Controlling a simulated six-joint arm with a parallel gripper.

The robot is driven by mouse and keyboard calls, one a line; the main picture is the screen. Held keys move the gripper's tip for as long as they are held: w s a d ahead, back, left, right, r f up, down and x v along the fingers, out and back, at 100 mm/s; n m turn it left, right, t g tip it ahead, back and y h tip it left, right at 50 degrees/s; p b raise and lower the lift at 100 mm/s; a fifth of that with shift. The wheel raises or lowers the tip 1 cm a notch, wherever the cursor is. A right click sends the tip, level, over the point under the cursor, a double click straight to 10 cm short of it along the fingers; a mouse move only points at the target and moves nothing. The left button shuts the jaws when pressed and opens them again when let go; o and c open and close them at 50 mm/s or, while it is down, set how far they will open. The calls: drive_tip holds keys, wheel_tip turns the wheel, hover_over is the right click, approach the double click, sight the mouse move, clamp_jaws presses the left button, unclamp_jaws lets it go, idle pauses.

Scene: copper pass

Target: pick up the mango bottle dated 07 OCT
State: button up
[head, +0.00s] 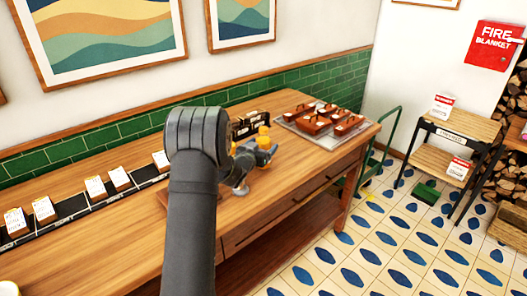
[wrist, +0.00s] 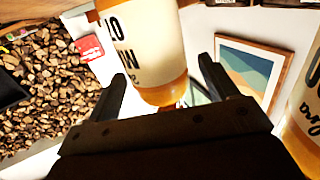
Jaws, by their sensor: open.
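In the wrist view, a bottle with orange contents and a pale label (wrist: 138,42) stands in front of and between the fingers of my gripper (wrist: 162,72). Black lettering on the label is cut off and appears upside down; I cannot read a date. My gripper is open, with a finger on each side of the bottle's near end; contact is not clear. A second orange bottle (wrist: 308,130) shows at the right edge, outside the fingers. In the head view, orange-yellow bottles (head: 264,134) stand by my gripper (head: 248,160), partly hidden by my arm.
A wooden counter (head: 110,245) runs along the green tiled wall. A tray (head: 286,124) with several brown dishes is at its far right end. A dark rail (head: 75,207) with several white cards lies at the left. A dark labelled holder (head: 245,125) stands behind the bottles.

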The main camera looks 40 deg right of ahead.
drive_tip(key=shift+x, duration=1.45)
drive_tip(key=c, duration=1.3)
drive_tip(key=shift+c, duration=0.2)
drive_tip(key=shift+r, duration=0.1)
